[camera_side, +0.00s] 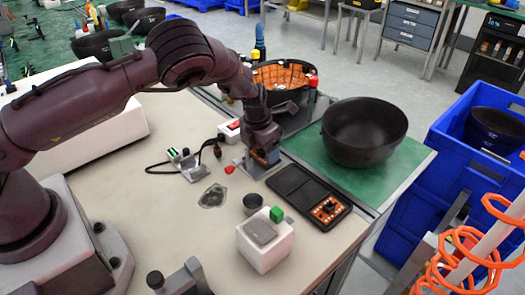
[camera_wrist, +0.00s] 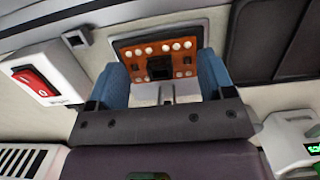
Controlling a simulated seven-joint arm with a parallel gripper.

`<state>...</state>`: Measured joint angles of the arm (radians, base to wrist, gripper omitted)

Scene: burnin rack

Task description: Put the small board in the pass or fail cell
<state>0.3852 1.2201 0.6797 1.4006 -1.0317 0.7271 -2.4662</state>
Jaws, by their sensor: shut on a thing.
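My gripper (camera_side: 262,162) is shut on a small orange board (camera_wrist: 155,60) with rows of pale round pads and a dark square part. In the wrist view the board sits between the two blue fingers of my gripper (camera_wrist: 162,78). In the side view it is mostly hidden by the fingers, low over the bench; I cannot tell if it touches anything below. A black tray (camera_side: 291,183) with dark recessed cells lies just right of my gripper. Its near end holds an orange piece with a dark round part (camera_side: 328,209). The tray's edge shows at upper right in the wrist view (camera_wrist: 285,45).
A box with a red switch (camera_side: 230,131) stands behind left of my gripper. A small metal fixture with a cable (camera_side: 186,164) is at left. A large black bowl (camera_side: 364,132) is behind the tray.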

